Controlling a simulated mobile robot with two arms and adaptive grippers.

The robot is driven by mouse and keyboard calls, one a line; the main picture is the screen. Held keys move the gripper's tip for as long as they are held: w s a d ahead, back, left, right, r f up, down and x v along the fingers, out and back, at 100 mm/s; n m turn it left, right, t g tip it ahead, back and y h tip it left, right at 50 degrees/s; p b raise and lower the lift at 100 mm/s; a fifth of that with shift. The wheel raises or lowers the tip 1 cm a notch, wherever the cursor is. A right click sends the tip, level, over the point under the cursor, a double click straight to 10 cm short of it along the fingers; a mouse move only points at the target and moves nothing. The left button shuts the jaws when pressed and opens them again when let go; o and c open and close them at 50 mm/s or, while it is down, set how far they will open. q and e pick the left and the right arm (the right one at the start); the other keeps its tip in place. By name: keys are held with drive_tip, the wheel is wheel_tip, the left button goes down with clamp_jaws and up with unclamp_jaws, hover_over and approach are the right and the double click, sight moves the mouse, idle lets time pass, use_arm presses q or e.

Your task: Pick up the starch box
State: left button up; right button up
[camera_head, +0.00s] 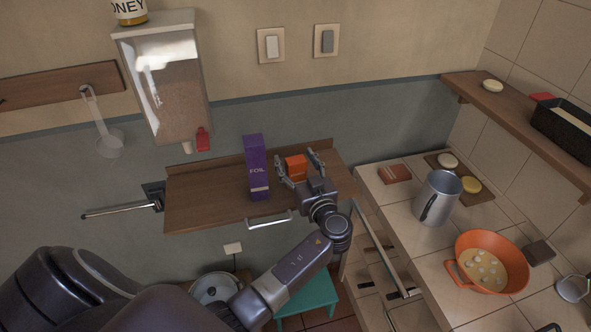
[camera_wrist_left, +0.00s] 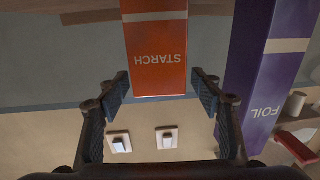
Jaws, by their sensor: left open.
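The orange starch box (camera_head: 295,166) stands on the small wooden wall shelf (camera_head: 205,199), right of the purple foil box (camera_head: 257,168). In the left wrist view the starch box (camera_wrist_left: 156,45) shows upside down, with its lettering facing me. My left gripper (camera_head: 298,169) is open at the starch box, one finger to each side. In the left wrist view the fingers (camera_wrist_left: 160,90) show gaps on both sides of the box, and I see no contact. The gripper hides part of the box in the head view. My right gripper is not in view.
The foil box (camera_wrist_left: 265,80) stands close beside one finger. A dispenser (camera_head: 165,85) hangs on the wall to the left. On the tiled counter at right are a metal jug (camera_head: 438,198) and an orange pan (camera_head: 468,247). A teal stool (camera_head: 308,298) stands below.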

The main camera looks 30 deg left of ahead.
use_arm(q)
drive_tip(key=shift+s+d, duration=0.1)
drive_tip(key=shift+d, duration=0.05)
drive_tip(key=shift+c, duration=0.8)
drive_tip(key=c, duration=1.1)
drive_tip(key=shift+c, duration=0.5)
drive_tip(key=shift+r, duration=0.1)
